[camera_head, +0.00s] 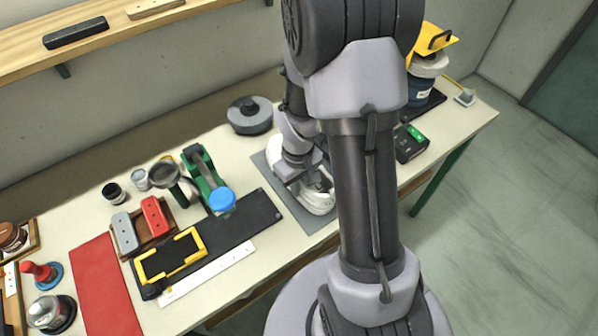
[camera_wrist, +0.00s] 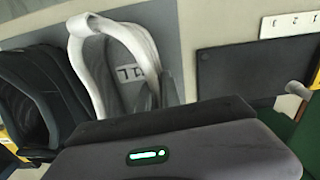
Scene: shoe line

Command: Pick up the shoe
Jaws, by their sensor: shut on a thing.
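A white shoe (camera_head: 319,199) is at the grey mat in the middle of the bench in the head view, partly hidden by my arm. My gripper (camera_head: 298,178) points down at it and is shut on it. In the wrist view the shoe's pale opening and collar (camera_wrist: 96,72) show beyond the gripper's dark housing, which has a green light. The fingertips and the rest of the shoe are hidden there. I cannot tell whether the shoe touches the mat (camera_head: 292,208).
Left of the shoe are a black mat (camera_head: 258,222) with a yellow frame (camera_head: 172,257), and a green tool (camera_head: 203,178). A round dark grey object (camera_head: 250,115) stands behind. A black device (camera_head: 410,148) with a green screen and a bucket (camera_head: 425,82) are to the right.

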